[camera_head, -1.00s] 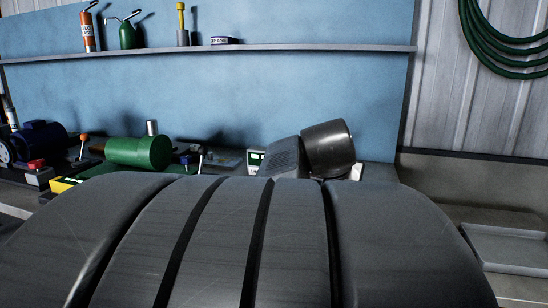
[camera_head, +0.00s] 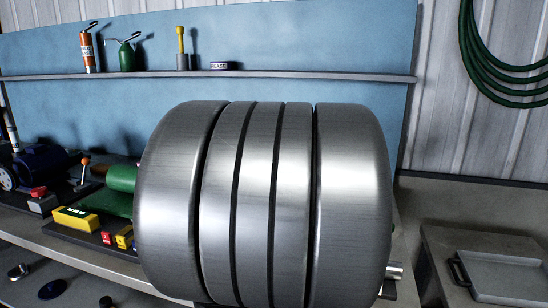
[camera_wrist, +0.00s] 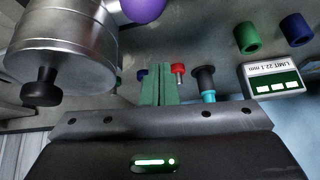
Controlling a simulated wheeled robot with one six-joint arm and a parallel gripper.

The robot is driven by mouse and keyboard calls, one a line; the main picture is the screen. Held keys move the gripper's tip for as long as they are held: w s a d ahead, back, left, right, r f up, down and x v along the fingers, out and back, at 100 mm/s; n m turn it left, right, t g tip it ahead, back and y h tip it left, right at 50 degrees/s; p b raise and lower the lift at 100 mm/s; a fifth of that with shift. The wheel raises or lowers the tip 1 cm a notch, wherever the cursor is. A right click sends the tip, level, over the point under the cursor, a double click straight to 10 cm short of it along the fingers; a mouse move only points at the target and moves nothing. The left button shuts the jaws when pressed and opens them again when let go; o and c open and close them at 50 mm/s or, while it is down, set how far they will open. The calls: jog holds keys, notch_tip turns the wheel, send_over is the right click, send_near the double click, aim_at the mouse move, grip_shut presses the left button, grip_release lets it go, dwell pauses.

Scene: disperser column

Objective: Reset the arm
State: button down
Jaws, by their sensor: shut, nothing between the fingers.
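My gripper (camera_wrist: 158,86) shows in the wrist view, with its two green fingers together and nothing between them. It hangs over a grey surface, apart from the small parts around it. In the head view my own metallic arm link fills the middle and hides much of the bench. My gripper does not show there.
The wrist view shows a metal drum (camera_wrist: 75,45) with a black knob at left, a red-topped pin (camera_wrist: 178,70), a black and cyan part (camera_wrist: 206,80), a green ring (camera_wrist: 246,38), a blue ring (camera_wrist: 296,29) and a display box (camera_wrist: 272,78). A tray (camera_head: 500,277) lies at right.

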jog(key=shift+w+d+g+p, duration=0.1)
jog(key=shift+w+g+p, duration=0.2)
jog(key=shift+p, duration=0.1)
jog(key=shift+f, duration=0.1)
jog(key=shift+s+b, duration=0.15)
jog(key=shift+b, duration=0.25)
